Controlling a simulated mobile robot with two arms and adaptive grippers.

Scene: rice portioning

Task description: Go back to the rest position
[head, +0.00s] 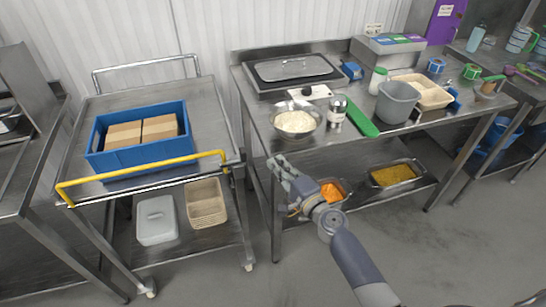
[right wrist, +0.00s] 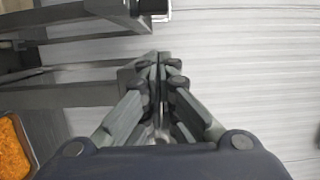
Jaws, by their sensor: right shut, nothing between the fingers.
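My right gripper (head: 277,163) is in front of the steel work table's front edge, below the bowl of rice. In the right wrist view its fingers (right wrist: 158,62) are together with nothing between them. The metal bowl (head: 297,122) holding white rice stands on the table (head: 335,150) near its front left corner, apart from the gripper. A kitchen scale (head: 311,91) is just behind the bowl. My left gripper does not show in either view.
A cart (head: 75,160) with a yellow handle and a blue crate (head: 117,158) of boxes stands to the left. Pans of orange food (head: 334,190) and yellow food (head: 393,175) sit on the lower shelf. Grey floor is clear in front.

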